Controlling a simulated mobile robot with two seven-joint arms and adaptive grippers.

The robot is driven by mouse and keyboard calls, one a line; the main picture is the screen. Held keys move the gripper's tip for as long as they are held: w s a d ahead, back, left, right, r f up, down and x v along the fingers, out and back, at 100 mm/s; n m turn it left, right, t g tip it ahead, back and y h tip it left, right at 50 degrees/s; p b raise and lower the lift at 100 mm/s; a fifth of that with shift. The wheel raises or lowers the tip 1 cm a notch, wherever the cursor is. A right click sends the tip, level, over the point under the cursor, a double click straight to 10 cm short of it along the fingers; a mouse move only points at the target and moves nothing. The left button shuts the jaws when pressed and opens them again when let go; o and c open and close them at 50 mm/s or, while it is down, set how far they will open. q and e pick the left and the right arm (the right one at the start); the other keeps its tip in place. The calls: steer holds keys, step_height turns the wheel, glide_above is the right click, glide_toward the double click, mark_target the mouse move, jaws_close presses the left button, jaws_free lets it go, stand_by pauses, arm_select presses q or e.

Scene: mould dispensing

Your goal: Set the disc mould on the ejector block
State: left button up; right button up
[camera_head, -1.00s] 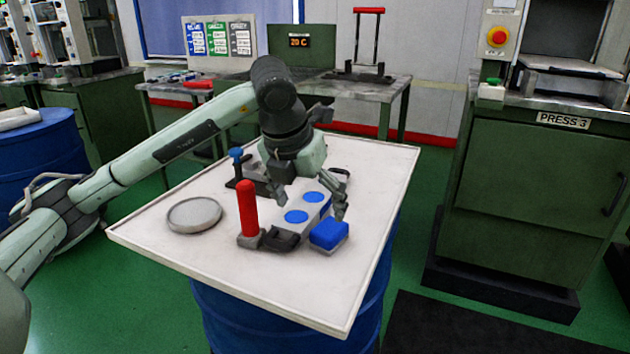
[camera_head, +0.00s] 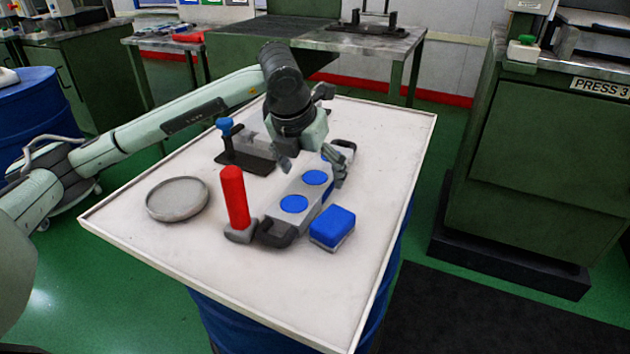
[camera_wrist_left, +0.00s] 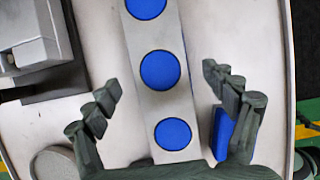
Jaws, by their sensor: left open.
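The disc mould (camera_head: 304,192) is a long grey bar with blue round discs and a dark handle at each end. It lies on the white table and runs up the middle of the left wrist view (camera_wrist_left: 150,105), where three discs show. My left gripper (camera_head: 311,166) is open and empty over the mould's far half. In the left wrist view its fingers (camera_wrist_left: 165,85) are apart, one on each side of the bar. The ejector block (camera_head: 250,143), apparently the grey block on a black base with a blue knob, stands left of the mould. My right gripper is out of view.
A red-handled tool (camera_head: 236,200) stands close to the mould's near handle. A blue and grey block (camera_head: 332,228) sits right of the mould. A round grey dish (camera_head: 178,199) lies at left. The table's right side (camera_head: 395,150) is clear.

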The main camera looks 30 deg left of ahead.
arm_select(q)
steer(key=shift+x, duration=0.9)
steer(key=shift+r, duration=0.1)
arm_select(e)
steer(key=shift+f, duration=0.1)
arm_select(q)
steer(key=shift+c, duration=0.3)
steer(key=c, duration=1.7)
steer(key=shift+w+r, duration=0.1)
steer(key=shift+r, duration=0.05)
jaws_close()
steer(key=shift+r, duration=0.15)
step_height(320, 180, up, 18)
steer(key=shift+f+p, duration=0.2)
steer(key=shift+p, duration=0.1)
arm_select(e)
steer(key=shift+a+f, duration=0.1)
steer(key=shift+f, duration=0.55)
